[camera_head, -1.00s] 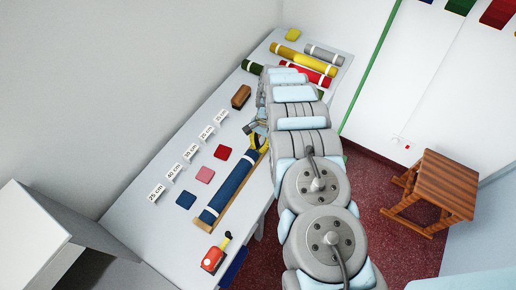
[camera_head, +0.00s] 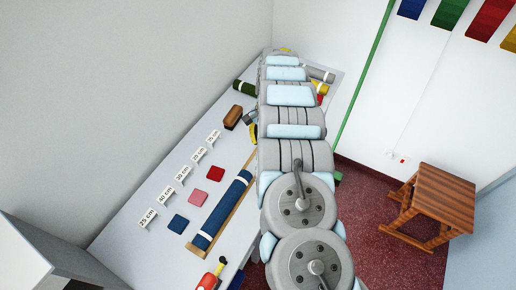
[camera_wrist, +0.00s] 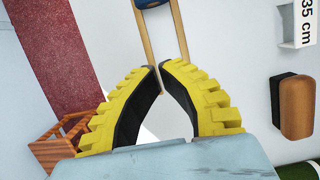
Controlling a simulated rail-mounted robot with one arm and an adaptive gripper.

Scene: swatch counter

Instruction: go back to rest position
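My gripper (camera_wrist: 160,70) shows in the wrist view with two yellow ribbed fingers and black inner pads. The fingertips almost meet and nothing is held between them. In the head view only a yellow bit of my gripper (camera_head: 252,132) shows beside my arm, above the counter (camera_head: 160,215); the rest is hidden. A blue fabric roll (camera_head: 222,211) lies in a wooden cradle (camera_head: 197,249) on the counter, apart from the gripper. The roll's end (camera_wrist: 150,3) and the cradle rails show at the top of the wrist view.
A brown block (camera_head: 233,117), length signs (camera_head: 182,174) and red (camera_head: 215,173), pink (camera_head: 198,198) and blue (camera_head: 178,224) swatches lie on the counter. A red bottle (camera_head: 211,279) is at its near end. A wooden stool (camera_head: 441,196) stands right. My arm hides several far rolls.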

